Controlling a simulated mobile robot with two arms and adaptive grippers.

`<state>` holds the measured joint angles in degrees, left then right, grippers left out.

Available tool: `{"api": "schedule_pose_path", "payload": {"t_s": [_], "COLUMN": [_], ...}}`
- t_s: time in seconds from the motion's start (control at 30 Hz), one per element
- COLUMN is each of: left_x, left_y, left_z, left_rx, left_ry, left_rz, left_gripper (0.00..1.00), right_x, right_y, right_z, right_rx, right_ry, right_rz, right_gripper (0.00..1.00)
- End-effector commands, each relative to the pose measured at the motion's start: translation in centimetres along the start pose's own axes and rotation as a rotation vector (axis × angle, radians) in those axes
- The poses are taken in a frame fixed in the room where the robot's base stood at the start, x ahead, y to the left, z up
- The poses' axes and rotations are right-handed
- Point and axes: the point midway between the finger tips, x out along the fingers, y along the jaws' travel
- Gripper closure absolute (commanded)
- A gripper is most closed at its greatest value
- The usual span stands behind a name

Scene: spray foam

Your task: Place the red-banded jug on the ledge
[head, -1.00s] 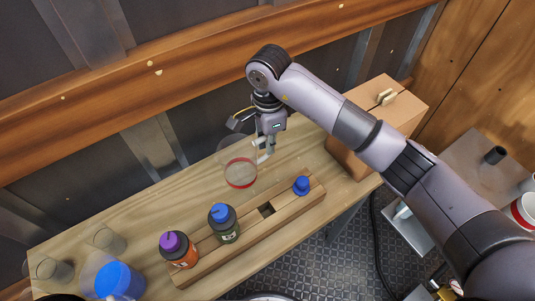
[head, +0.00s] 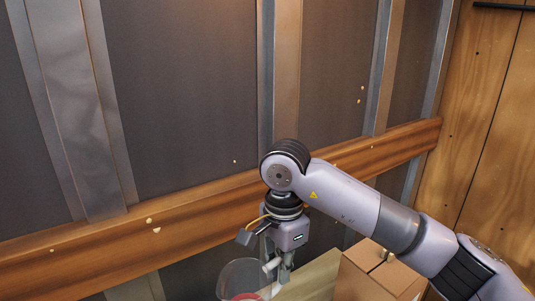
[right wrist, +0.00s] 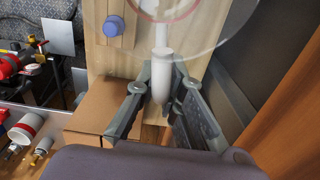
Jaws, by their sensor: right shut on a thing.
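The red-banded jug (head: 238,279) is clear, with a red band low down and a pale handle; the bottom of the head view cuts it off. My right gripper (head: 279,276) points down and is shut on the handle. In the right wrist view the white handle (right wrist: 162,75) stands between the fingers, and the clear jug body (right wrist: 205,35) is beyond it. I cannot tell whether the jug touches the bench. The ledge (head: 200,212), a brown wooden beam along the wall, runs behind and above the jug. My left gripper is not in view.
A cardboard box (head: 370,278) stands right of the jug on the wooden bench (head: 315,277). A blue cap (right wrist: 113,26) shows in the right wrist view, with a red-and-white cup (right wrist: 27,127) at left. The visible ledge top looks free of large objects.

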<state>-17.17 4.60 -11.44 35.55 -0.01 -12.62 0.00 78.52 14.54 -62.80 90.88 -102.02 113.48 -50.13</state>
Motion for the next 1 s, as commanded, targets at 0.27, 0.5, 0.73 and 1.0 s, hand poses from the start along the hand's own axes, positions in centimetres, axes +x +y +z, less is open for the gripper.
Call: {"api": "schedule_pose_path", "payload": {"t_s": [0.27,0.5,0.73,1.0], "left_x": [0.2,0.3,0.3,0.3], "left_y": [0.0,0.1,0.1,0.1], "left_z": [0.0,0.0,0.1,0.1], "left_rx": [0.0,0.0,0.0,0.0], "left_ry": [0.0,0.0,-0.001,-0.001], "left_rz": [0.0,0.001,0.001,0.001], "left_gripper": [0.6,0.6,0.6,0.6], "right_x": [6.0,9.0,9.7,9.7], "right_y": [8.9,16.4,19.0,19.0], "right_z": [-6.1,-7.7,-7.9,-7.8], "right_rx": [-0.508,-0.887,-1.024,-1.028], "right_ry": [0.009,0.007,0.003,0.002], "right_rz": [-0.011,0.007,0.015,0.014], "right_gripper": [1.0,1.0,1.0,1.0]}}
